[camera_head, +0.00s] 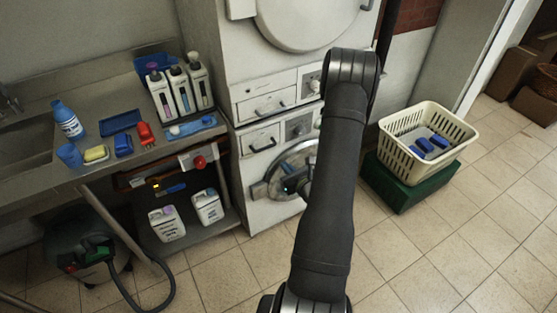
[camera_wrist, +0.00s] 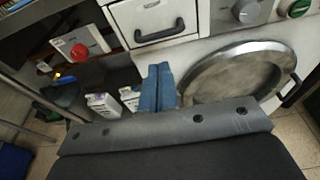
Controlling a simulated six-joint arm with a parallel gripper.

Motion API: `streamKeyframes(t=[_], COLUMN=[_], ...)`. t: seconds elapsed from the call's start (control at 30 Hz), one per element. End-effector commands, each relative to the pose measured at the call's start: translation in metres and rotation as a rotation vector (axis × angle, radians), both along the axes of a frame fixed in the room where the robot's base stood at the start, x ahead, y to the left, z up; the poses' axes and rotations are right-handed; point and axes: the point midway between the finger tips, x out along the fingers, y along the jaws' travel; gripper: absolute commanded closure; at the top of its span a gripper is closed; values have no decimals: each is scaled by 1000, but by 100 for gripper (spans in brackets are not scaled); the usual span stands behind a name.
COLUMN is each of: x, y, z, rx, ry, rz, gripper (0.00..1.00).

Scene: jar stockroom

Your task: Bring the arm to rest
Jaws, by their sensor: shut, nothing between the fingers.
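My arm (camera_head: 328,190) rises from the bottom middle of the head view, bends at the top and reaches forward toward the white machines. Its dark links cover part of the lower washing machine. In the wrist view my gripper (camera_wrist: 159,86) shows as two blue fingers side by side, closed together with nothing between them. The fingers point toward the front of the lower washing machine (camera_wrist: 205,55), left of its round door (camera_wrist: 235,75) and below a drawer handle (camera_wrist: 159,34). No contact with the machine can be made out. In the head view the gripper is mostly hidden behind my arm.
A metal counter (camera_head: 105,165) at left holds bottles, a sponge and brushes. White jugs (camera_head: 167,223) stand on the shelf below. A vacuum cleaner (camera_head: 85,255) is on the floor. A cream basket (camera_head: 440,117) with blue items sits on a green box (camera_head: 405,185) at right. Tiled floor lies open at right.

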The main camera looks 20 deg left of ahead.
Motion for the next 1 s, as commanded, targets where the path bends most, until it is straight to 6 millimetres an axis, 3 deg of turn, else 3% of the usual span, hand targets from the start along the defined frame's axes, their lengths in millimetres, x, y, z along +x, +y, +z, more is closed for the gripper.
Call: streamKeyframes(t=[0.2, 0.6, 0.77, 1.0], x=[-14, -15, -6, 23], y=[-15, -15, -6, 25], z=[5, 4, 2, -7], rx=[1, 0, 0, -1], ry=[1, 0, 0, -2], rz=[-1, 0, 2, 4], gripper=[100, 100, 100, 100])
